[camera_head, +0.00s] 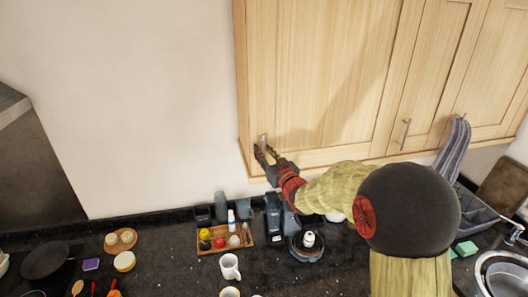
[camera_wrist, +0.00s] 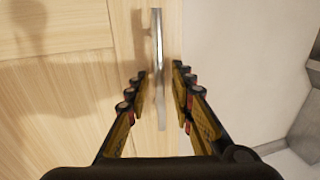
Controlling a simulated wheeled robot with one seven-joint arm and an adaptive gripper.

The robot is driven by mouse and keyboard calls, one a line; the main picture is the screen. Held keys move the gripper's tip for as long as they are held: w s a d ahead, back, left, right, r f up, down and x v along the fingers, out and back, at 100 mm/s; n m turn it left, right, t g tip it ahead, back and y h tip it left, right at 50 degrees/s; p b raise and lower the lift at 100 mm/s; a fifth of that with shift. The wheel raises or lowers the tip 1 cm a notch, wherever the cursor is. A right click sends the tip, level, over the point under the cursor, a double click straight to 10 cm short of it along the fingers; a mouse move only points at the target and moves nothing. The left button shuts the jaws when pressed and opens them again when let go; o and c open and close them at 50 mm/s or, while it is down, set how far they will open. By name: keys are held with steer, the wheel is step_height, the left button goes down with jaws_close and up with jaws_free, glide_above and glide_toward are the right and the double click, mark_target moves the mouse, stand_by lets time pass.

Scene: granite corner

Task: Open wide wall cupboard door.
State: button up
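The wide wall cupboard door (camera_head: 325,65) is pale wood and appears shut. It fills much of the upper head view, and its wood also shows in the wrist view (camera_wrist: 60,80). Its slim metal handle (camera_wrist: 158,60) stands upright near the door's edge, by the door's lower left corner in the head view (camera_head: 263,139). My gripper (camera_head: 266,154) is at this handle. In the wrist view my gripper (camera_wrist: 159,76) is open, with one finger on each side of the handle. Gaps show between handle and both fingers.
A second cupboard door (camera_head: 425,75) with its own handle (camera_head: 405,132) is to the right. Below, the dark worktop (camera_head: 170,270) holds a wooden tray (camera_head: 212,249), a white mug (camera_head: 230,266) and other items. Bare wall (camera_head: 130,90) lies left of the cupboard.

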steer(key=c, duration=0.3)
jaws_close()
stand_by(0.6)
